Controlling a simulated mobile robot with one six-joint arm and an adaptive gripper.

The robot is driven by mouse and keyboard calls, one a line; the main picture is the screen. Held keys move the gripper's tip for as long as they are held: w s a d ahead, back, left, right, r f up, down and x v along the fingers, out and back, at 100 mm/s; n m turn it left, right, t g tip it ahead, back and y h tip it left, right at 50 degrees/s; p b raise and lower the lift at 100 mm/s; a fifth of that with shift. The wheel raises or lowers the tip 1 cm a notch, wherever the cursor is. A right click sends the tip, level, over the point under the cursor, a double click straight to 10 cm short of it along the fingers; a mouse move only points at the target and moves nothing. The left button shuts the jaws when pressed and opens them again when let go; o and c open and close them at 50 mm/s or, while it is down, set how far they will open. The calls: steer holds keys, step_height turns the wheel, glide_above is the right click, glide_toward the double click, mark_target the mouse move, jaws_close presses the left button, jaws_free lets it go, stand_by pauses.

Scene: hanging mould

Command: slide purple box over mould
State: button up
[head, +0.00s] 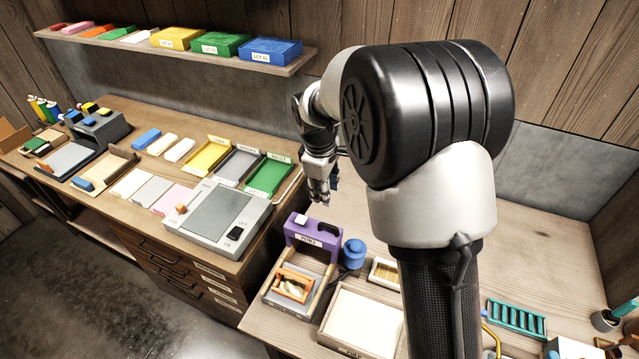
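A purple box (300,228) with a white label and a dark part on its top right stands at the back end of a wooden-sided tray (268,291), right of centre on the workbench. In that tray, in front of the purple box, lies an orange-framed piece (280,290) with a pale inside; it may be the mould, but I cannot tell for sure. My gripper (321,198) points down above and behind the purple box, apart from it. Its fingers are small and dark here, so I cannot tell whether they are open or shut. My arm hides part of the bench.
A blue round-topped object (353,252) stands close to the right of the purple box. A grey machine (218,215) is to the left. A cream-filled tray (360,322) is in front, a teal rack (516,318) at the right. A shelf (180,47) with coloured boxes hangs on the wall.

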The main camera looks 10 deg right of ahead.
mark_target(328, 227)
steer(key=w+f, duration=0.1)
steer(key=f, duration=0.4)
steer(key=w+d+f+b, duration=0.1)
steer(key=f, duration=0.5)
steer(key=w+d+f, duration=0.1)
steer(key=f, duration=0.5)
steer(key=shift+f+b, duration=0.1)
steer(key=shift+b, duration=0.25)
jaws_close()
